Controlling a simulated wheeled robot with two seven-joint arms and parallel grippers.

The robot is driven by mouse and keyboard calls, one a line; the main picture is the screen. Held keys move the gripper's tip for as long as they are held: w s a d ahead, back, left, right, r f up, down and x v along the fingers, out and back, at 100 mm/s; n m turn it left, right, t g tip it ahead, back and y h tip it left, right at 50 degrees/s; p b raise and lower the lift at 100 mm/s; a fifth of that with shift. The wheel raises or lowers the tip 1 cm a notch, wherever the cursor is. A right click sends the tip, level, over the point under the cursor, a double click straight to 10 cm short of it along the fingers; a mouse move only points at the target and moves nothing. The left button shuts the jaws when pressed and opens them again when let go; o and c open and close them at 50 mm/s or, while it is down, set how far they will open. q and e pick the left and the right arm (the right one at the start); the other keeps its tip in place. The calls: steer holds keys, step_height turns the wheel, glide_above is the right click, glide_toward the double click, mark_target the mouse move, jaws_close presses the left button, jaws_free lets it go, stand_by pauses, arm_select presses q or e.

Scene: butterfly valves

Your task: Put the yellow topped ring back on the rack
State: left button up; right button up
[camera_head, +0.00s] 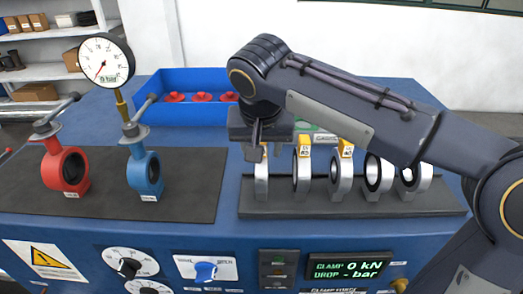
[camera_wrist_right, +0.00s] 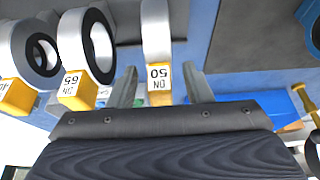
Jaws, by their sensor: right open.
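The rack (camera_head: 350,205) is a dark grey base on the right of the blue bench, with several silver rings standing along it. The leftmost ring (camera_head: 261,182), with a yellow top marked DN 50, stands upright at the rack's left end. My right gripper (camera_head: 257,148) reaches down over it. In the right wrist view the DN 50 ring (camera_wrist_right: 156,35) lies between the two open fingers (camera_wrist_right: 160,88), with gaps on both sides. The DN 65 ring (camera_head: 302,178) stands beside it. The tops of the rightmost rings are hidden by my right arm. My left gripper is not in view.
A red valve (camera_head: 52,170) and a blue valve (camera_head: 136,172) stand on the dark mat (camera_head: 195,185) at left. A pressure gauge (camera_head: 106,60) rises behind them. A blue bin (camera_head: 180,110) with red parts is behind. Knobs and a display (camera_head: 348,268) line the front panel.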

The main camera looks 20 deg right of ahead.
steer(key=v, duration=1)
steer(key=s+d+f+n+y, duration=0.2)
steer(key=s+d+f, duration=0.6)
steer(key=f, duration=0.2)
steer(key=s+f+y, duration=0.1)
steer(key=s+f, duration=0.4)
steer(key=f, duration=0.2)
steer(key=s+f+t+y, duration=0.1)
steer(key=s+f+y, duration=0.1)
steer(key=s+f, duration=0.3)
step_height(320, 180, down, 2)
steer(key=shift+d+f+m+p, duration=0.25)
steer(key=shift+d+m+p, duration=0.05)
steer(key=shift+d+p, duration=0.1)
